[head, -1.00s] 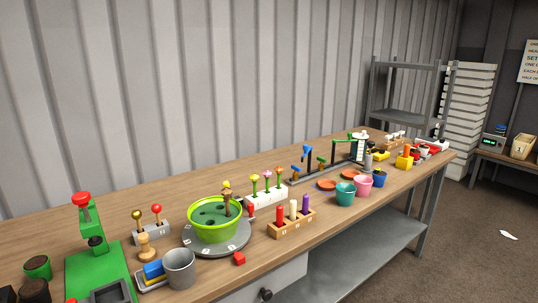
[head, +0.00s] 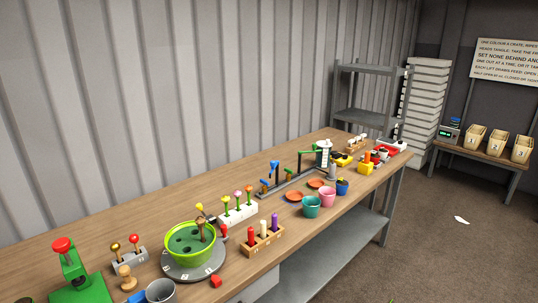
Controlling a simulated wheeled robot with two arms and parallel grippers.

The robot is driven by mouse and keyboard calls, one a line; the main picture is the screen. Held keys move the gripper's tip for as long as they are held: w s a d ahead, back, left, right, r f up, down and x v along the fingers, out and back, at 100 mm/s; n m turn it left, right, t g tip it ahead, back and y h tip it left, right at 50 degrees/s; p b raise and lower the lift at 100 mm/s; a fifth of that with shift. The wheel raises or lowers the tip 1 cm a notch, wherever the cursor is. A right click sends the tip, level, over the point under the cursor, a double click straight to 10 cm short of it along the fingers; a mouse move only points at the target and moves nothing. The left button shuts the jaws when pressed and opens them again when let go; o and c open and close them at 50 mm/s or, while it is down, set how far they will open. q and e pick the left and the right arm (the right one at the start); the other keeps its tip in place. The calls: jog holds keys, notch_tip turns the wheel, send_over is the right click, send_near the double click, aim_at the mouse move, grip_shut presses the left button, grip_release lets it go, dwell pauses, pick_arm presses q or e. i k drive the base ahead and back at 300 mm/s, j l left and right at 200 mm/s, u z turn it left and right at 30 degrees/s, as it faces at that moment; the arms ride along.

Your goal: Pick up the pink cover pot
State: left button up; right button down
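The pink cover pot (head: 327,197) stands upright on the wooden bench near its front edge, in the right half of the head view. A teal pot (head: 311,206) stands close on its left and a small blue pot (head: 342,187) close on its right. Neither of my grippers is in the head view.
The long bench (head: 110,230) holds a green bowl on a grey turntable (head: 190,245), a wooden rack of coloured pegs (head: 262,240) and a green press (head: 75,275). Open floor (head: 430,250) lies right of the bench. A side table with numbered crates (head: 498,144) stands beyond.

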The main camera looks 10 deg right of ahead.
aim_at(327, 197)
jog(key=i+l+u, duration=0.1)
jog(key=i+l, duration=0.3)
jog(key=l, duration=0.25)
jog(key=i+l+u, duration=0.15)
jog(key=l, duration=0.2)
jog(key=i+l+u, duration=0.1)
jog(key=i+l, duration=0.15)
jog(key=l, duration=0.1)
